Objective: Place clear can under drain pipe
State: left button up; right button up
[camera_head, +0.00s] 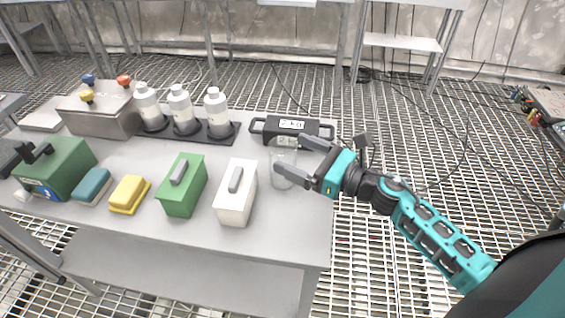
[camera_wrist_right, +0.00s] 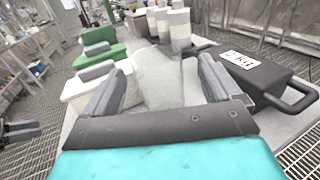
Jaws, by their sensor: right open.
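The clear can (camera_head: 283,170) stands upright near the right end of the grey table. It is see-through and faint. My right gripper (camera_head: 298,158) is open, its two fingers reaching to the can from the right. In the right wrist view the can (camera_wrist_right: 158,76) shows just beyond and between the open fingers (camera_wrist_right: 160,85); I cannot tell whether they touch it. A dark shape like my left gripper (camera_head: 28,155) shows at the left edge by a green box; its jaws are unclear. I cannot make out a drain pipe.
A black weight (camera_head: 291,130) with a label and handles lies just behind the can. A white handled block (camera_head: 237,200) and a green one (camera_head: 183,192) stand to its left. Several white bottles stand in a black rack (camera_head: 222,135). Yellow and teal sponges lie further left.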

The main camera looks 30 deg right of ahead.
aim_at(272, 145)
jog(key=p+x, duration=0.1)
jog(key=x, duration=0.3)
jog(key=shift+w+a+r, duration=0.15)
jog(key=shift+w+a, duration=0.1)
jog(key=shift+a, duration=0.1)
jog(key=shift+w+a, duration=0.15)
jog(key=shift+w, duration=0.05)
jog(key=c, duration=0.9)
jog(key=shift+c, duration=1.3)
